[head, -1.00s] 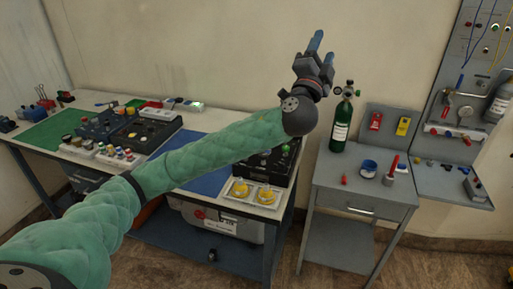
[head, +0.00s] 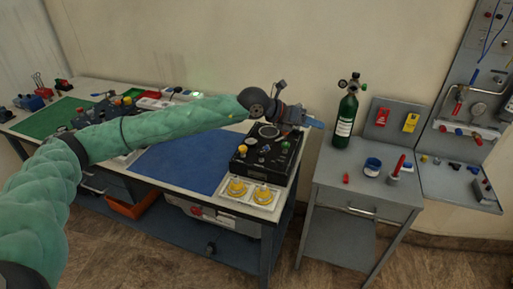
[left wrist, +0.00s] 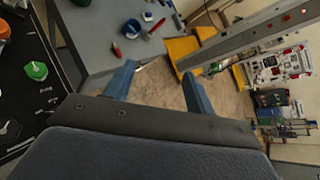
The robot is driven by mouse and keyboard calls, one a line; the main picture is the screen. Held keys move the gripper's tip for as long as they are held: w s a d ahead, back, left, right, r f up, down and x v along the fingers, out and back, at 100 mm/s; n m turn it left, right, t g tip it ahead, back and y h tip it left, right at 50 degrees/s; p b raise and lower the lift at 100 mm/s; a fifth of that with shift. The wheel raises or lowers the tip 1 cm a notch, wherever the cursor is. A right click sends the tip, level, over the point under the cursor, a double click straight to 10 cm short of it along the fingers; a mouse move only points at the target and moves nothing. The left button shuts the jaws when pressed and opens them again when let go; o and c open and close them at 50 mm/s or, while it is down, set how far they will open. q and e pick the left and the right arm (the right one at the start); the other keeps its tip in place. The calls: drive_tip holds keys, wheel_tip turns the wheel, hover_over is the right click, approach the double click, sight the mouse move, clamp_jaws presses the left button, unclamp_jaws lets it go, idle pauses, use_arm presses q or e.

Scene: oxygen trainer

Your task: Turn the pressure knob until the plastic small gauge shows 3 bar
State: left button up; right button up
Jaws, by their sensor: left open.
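A black control box (head: 262,163) stands at the right end of the long workbench. Its top carries a round dial (head: 268,131) and several small knobs. A green knob (head: 286,145) sits on its right side; a green knob also shows at the left of the left wrist view (left wrist: 37,70). I cannot tell which control is the pressure knob, and no gauge reading is legible. My left gripper (head: 313,122) is above the box's back right corner, pointing right. Its blue fingers are open and empty in the left wrist view (left wrist: 158,75). My right gripper is out of view.
Two yellow items (head: 237,187) sit in a white frame before the box. A grey cart (head: 330,185) at right holds a green cylinder (head: 346,118), a blue-and-white tub (head: 372,167) and a red-handled tool (head: 397,166). The blue mat (head: 185,160) is clear.

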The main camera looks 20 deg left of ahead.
use_arm(q)
drive_tip(key=w+a+f+n+y, duration=0.2)
drive_tip(key=a+f+y, duration=0.4)
drive_tip(key=a+f, duration=0.15)
drive_tip(key=n+g+y, duration=0.2)
drive_tip(key=n+y, duration=0.1)
drive_tip(key=y, duration=0.2)
approach(262, 152)
drive_tip(key=f, duration=0.1)
drive_tip(key=p+x, duration=0.1)
drive_tip(key=x, duration=0.1)
drive_tip(key=p+x, duration=0.1)
drive_tip(key=x, duration=0.1)
drive_tip(key=p+x, duration=0.1)
drive_tip(key=shift+w+a+f, duration=0.15)
drive_tip(key=shift+w+f, duration=0.1)
drive_tip(key=shift+w, duration=0.2)
drive_tip(key=shift+x, duration=0.95)
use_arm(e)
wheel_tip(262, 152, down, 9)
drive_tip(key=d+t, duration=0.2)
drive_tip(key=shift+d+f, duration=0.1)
use_arm(q)
drive_tip(key=c, duration=1)
drive_tip(key=shift+o, duration=0.2)
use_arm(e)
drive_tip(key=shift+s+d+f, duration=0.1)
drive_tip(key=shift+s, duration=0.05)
